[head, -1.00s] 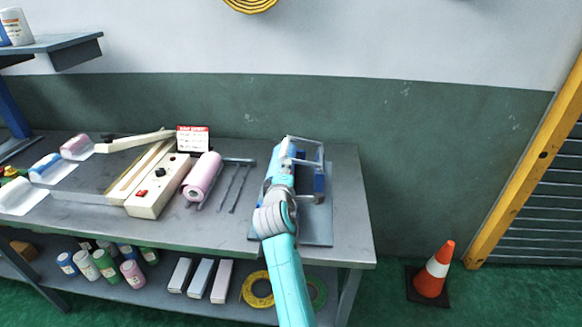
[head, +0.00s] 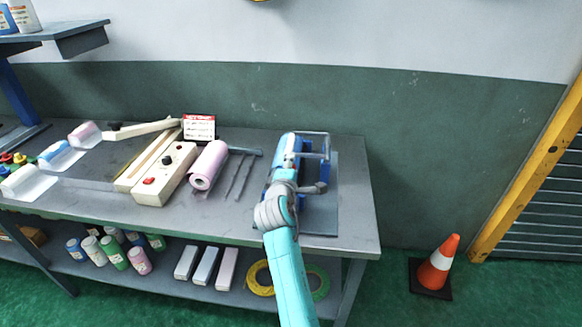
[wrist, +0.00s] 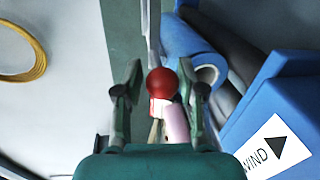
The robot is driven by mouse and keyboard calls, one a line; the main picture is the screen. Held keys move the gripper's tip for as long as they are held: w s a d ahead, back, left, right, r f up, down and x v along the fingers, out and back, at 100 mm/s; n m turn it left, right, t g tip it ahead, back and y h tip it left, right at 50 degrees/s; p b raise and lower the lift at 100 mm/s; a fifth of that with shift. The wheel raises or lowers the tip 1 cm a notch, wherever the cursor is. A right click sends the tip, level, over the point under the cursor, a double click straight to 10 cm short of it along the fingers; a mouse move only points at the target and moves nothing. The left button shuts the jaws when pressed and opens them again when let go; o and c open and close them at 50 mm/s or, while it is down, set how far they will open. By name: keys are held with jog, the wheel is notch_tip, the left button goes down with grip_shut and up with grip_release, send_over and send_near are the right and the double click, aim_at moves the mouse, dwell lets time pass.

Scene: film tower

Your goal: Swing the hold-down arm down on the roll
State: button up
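The film stand with a blue roll (head: 283,150) is at the right end of the bench, partly hidden by my arm. In the wrist view the blue roll (wrist: 187,50) lies just beyond and right of the fingers. A grey bar (wrist: 151,30), seemingly the hold-down arm, runs up to the top edge. A red ball knob (wrist: 163,82) shows at its near end. My gripper (wrist: 162,90) is open, its two fingers on either side of the knob with gaps visible. In the head view my gripper (head: 288,165) is over the stand, its fingers too small to read.
A blue housing (wrist: 285,110) marked "WIND" is close on the right of the gripper. A pink roll (head: 208,165) and a cream sealer box (head: 163,178) stand left of the stand. An orange cone (head: 438,262) is on the floor at right.

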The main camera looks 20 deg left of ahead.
jog(key=shift+o, duration=0.7)
jog(key=v, duration=1.2)
